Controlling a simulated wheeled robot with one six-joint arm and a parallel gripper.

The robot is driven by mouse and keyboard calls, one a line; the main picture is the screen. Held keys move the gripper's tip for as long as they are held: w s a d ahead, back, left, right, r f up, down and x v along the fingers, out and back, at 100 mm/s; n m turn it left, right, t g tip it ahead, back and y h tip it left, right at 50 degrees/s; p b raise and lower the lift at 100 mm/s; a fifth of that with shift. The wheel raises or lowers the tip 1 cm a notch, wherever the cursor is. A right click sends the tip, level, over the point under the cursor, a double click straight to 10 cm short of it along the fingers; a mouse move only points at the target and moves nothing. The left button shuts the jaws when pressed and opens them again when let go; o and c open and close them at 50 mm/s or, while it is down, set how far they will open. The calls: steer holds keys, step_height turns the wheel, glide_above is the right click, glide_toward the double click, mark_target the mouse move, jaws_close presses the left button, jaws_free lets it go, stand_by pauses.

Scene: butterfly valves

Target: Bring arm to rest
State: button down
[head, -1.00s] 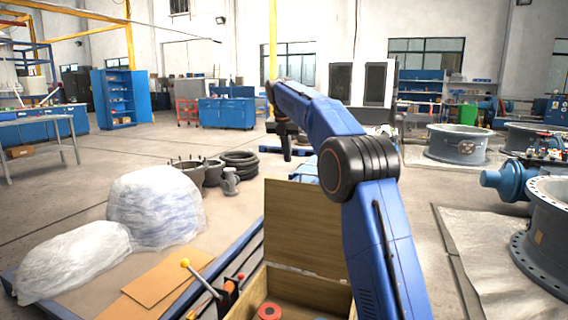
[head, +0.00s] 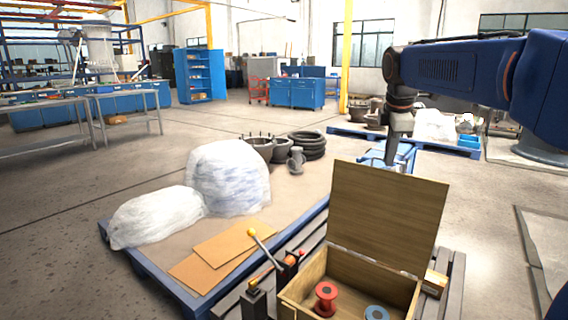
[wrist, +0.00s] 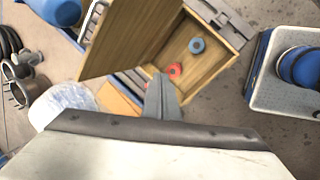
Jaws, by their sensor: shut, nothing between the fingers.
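My blue arm reaches in from the right edge of the head view, its upper part held level. My gripper (head: 391,160) hangs down from its end, appearing just above the open lid of the wooden box in the picture. In the wrist view its grey fingers (wrist: 162,92) are together and hold nothing. They overlap the picture of the box's near wall, and I cannot tell how far apart they are.
An open wooden box (head: 392,212) holds a red spool (head: 326,297) and a blue spool (head: 376,312). A lever with a yellow knob (head: 262,246) stands beside it. Plastic-wrapped bundles (head: 228,178) lie on a blue-edged pallet. Open floor lies at the left.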

steer(key=s+f+m, duration=0.5)
steer(key=s+f, duration=0.2)
steer(key=s, duration=0.5)
steer(key=s+f+m, duration=0.6)
steer(key=s+f, duration=0.2)
steer(key=s, duration=0.4)
steer(key=s+f+m+t+y, duration=0.1)
steer(key=s+f+m, duration=0.4)
steer(key=s+f, duration=0.3)
steer(key=s, duration=0.4)
steer(key=shift+a+m, duration=0.3)
steer(key=shift+m, duration=0.1)
steer(key=shift+d, duration=0.1)
